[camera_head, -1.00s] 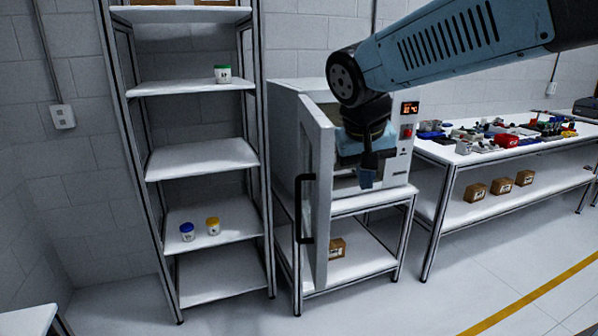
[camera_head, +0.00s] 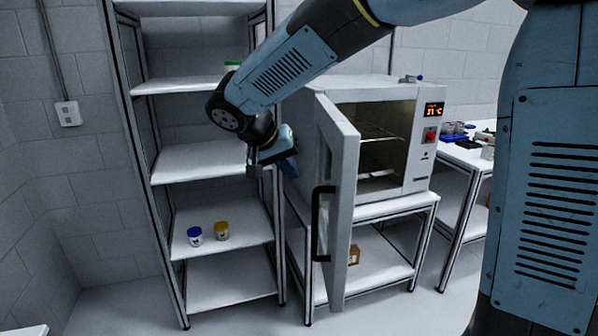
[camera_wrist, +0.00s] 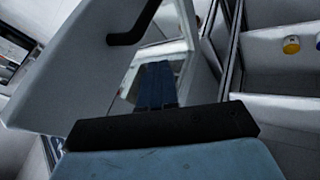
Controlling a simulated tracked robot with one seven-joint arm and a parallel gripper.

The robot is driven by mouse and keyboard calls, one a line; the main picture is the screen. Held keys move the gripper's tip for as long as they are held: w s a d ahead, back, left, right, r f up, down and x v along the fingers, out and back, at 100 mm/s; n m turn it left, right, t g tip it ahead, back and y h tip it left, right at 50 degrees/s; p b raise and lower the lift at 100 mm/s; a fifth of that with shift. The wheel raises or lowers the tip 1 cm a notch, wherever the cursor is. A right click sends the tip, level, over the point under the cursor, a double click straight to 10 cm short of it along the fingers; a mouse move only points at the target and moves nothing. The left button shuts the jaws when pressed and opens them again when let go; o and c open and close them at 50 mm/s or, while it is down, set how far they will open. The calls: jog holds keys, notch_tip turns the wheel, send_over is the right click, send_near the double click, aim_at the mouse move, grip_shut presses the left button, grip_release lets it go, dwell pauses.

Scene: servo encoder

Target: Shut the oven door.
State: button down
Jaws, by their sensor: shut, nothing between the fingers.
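The white oven (camera_head: 408,150) stands on a white stand, with its chamber and wire racks showing. Its door (camera_head: 343,190) stands open, swung out from the oven's left side. The black bar handle (camera_head: 322,222) is on the door's outer face and also shows at the top of the wrist view (camera_wrist: 134,24). My gripper (camera_head: 290,168) is to the left of the door, on its outer side, above the handle. Its blue fingers (camera_wrist: 156,84) are shut and empty, close to the door's outer face (camera_wrist: 65,75). I cannot tell whether they touch it.
A tall shelf rack (camera_head: 208,166) stands close to the left of the oven, behind my gripper. It holds a blue-lidded jar (camera_head: 195,236) and a yellow-lidded jar (camera_head: 221,231). A bench (camera_head: 465,152) with small parts is right of the oven. The floor before the door looks clear.

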aim_at(322, 187)
jog(key=shift+w+d+f, duration=0.5)
jog(key=shift+d+f, duration=0.6)
jog(key=shift+d, duration=0.2)
jog(key=shift+w+d+f, duration=0.5)
jog(key=shift+d+f, duration=0.55)
jog(key=shift+d, duration=0.2)
jog(key=shift+w+d+f, duration=0.5)
jog(key=shift+d+f, duration=0.6)
jog(key=shift+d, duration=0.2)
